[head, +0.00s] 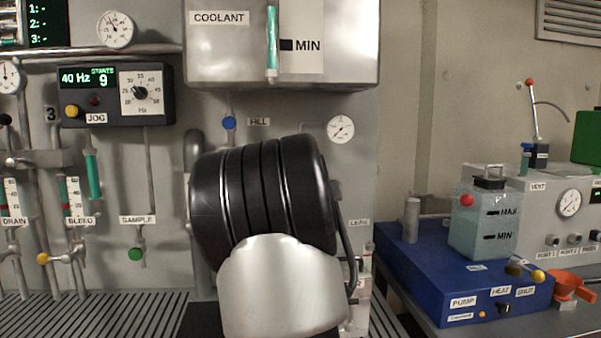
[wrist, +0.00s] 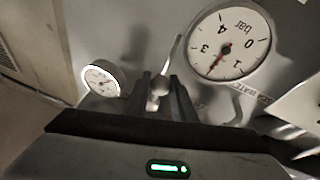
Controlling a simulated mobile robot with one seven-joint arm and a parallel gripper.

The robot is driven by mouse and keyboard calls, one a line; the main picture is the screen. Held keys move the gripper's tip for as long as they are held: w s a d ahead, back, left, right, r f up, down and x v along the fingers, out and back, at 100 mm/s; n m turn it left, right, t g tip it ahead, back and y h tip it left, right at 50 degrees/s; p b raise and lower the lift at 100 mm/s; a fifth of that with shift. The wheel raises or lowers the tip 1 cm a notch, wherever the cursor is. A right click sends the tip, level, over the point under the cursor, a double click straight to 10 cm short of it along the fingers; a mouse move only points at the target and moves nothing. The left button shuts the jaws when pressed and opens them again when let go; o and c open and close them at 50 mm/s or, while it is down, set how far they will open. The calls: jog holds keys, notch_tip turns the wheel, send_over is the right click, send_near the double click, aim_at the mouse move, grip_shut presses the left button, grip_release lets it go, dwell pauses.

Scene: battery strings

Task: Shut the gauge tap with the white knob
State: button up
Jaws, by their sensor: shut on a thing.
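My gripper (wrist: 160,92) shows in the wrist view, its two dark fingers on either side of a pale round knob (wrist: 159,83), which I take to be the white knob of the gauge tap. The fingers are shut on it. A large gauge (wrist: 229,44) marked bar is just to the right, its red needle between 1 and 3. A smaller gauge (wrist: 103,80) is to the left. How the tap's handle is turned is hard to tell. In the head view my own arm hides the gripper and the tap.
The coolant tank (head: 230,50) hangs above my arm in the head view. The jog box (head: 118,95) and several pipes and valves are at left. A blue pump unit (head: 455,290) with a clear reservoir (head: 484,222) stands at right. A slatted grating (head: 90,318) is at lower left.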

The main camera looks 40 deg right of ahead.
dwell(0.5)
jog(key=o, duration=1)
jog(key=shift+s+d, duration=0.1)
jog(key=v, duration=1.7)
jog(key=shift+s+f, duration=0.1)
jog(key=shift+f, duration=0.05)
